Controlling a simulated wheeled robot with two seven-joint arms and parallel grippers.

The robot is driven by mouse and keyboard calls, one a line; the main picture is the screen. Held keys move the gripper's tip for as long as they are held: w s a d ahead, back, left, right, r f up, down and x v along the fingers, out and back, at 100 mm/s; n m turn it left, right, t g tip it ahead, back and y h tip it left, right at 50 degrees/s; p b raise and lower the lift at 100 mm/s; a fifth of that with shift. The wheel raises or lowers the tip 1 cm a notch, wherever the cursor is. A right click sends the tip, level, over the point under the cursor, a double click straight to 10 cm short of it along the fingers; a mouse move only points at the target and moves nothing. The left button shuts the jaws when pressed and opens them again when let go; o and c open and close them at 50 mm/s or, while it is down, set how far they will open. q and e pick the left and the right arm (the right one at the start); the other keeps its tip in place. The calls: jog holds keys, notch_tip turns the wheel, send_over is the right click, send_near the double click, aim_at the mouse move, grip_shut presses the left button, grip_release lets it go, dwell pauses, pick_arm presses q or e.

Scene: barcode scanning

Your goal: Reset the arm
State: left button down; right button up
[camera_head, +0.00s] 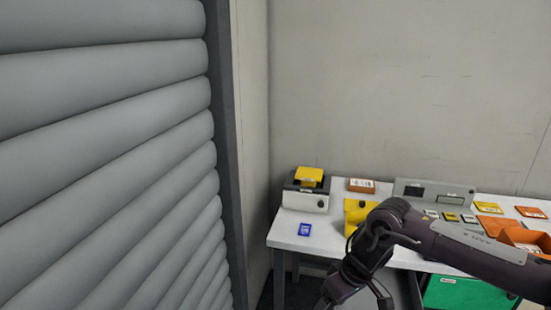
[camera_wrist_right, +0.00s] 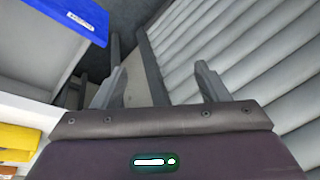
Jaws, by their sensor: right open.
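My right arm (camera_head: 440,240) reaches in from the right of the head view, over the front of the white table. Its gripper hangs low at the bottom edge of that view, where the fingers are partly cut off. In the right wrist view the right gripper (camera_wrist_right: 158,80) is open, with its two fingers apart and nothing between them. Its fingers point towards the dark floor and the grey ribbed wall. My left gripper is in neither view.
The white table (camera_head: 330,238) holds a dark-and-white device (camera_head: 306,201) with a yellow box (camera_head: 310,176) on top, a small blue box (camera_head: 304,229), a yellow item (camera_head: 358,213) and orange boxes. A green bin (camera_head: 465,294) sits below. The ribbed wall (camera_head: 110,130) fills the left.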

jog(key=w+a+f+t+y, duration=0.1)
jog(key=w+a+f+y, duration=0.15)
jog(key=a+f, duration=0.3)
jog(key=w+a+f+t+y, duration=0.1)
jog(key=a+f+t+y, duration=0.15)
jog(key=a+f, duration=0.35)
jog(key=s+d+f+m+t+h, duration=0.1)
jog(key=s+d+f, duration=0.15)
jog(key=f, duration=0.55)
jog(key=s+d+f+m+t, duration=0.1)
jog(key=d+f, duration=0.2)
jog(key=f, duration=0.5)
jog(key=s+d+f+m+g+h, duration=0.1)
jog(key=s+d+f+h, duration=0.35)
jog(key=s+f, duration=0.8)
jog(key=s+d+f+m+g+h, duration=0.1)
jog(key=s+d+f+g, duration=0.1)
jog(key=s+d+f, duration=1.05)
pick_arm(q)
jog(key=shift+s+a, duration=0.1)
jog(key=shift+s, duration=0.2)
pick_arm(e)
jog(key=s+g+h, duration=0.2)
jog(key=s, duration=1.7)
jog(key=shift+a+r+m, duration=0.3)
jog(key=shift+a+r, duration=0.05)
jog(key=shift+a, duration=0.1)
jog(key=shift+w, duration=0.1)
